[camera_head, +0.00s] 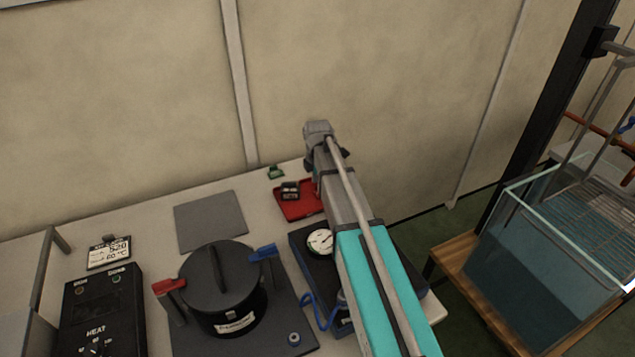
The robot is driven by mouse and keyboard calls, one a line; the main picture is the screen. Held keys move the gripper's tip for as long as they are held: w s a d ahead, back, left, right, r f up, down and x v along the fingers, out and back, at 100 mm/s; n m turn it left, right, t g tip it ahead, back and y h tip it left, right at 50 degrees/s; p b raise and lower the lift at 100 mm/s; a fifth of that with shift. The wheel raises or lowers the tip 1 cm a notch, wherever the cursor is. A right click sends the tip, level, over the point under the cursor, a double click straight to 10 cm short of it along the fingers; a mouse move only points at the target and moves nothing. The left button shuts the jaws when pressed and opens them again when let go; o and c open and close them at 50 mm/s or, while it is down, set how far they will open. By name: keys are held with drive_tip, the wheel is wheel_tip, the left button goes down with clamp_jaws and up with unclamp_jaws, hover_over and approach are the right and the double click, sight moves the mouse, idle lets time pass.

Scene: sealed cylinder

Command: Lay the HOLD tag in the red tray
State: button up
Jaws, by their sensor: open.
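The red tray (291,212) lies at the back of the bench, just left of my arm, which covers part of its right side. A small dark block with pale markings (290,190) is in the tray; I cannot read it or tell whether it is the HOLD tag. A small green item (276,172) lies behind the tray, also unreadable. My gripper (326,154) is at the far end of my arm, by the tray's back right. It is open; my wrist hides most of it, and I see nothing held.
A black lidded pot (222,288) with red and blue handles stands on a dark plate. A grey mat (210,221) lies bare behind it. A round gauge (320,241) sits beside my arm. A heat control box (103,310) is left; a glass water tank (540,260) is right.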

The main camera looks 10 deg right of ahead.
wheel_tip(320, 180, up, 11)
drive_tip(key=p, duration=1)
drive_tip(key=shift+r+p, duration=0.15)
drive_tip(key=shift+p, duration=0.25)
drive_tip(key=shift+s, duration=0.1)
drive_tip(key=s+m, duration=0.6)
drive_tip(key=s, duration=0.1)
drive_tip(key=s+a+m, duration=0.1)
drive_tip(key=s+m, duration=0.5)
drive_tip(key=s, duration=0.1)
drive_tip(key=s+a+m, duration=0.1)
drive_tip(key=s+m, duration=0.6)
drive_tip(key=s, duration=0.1)
drive_tip(key=shift+s+a+m, duration=0.1)
drive_tip(key=shift+s+m, duration=0.35)
drive_tip(key=shift+m, duration=0.15)
drive_tip(key=shift+s, duration=0.15)
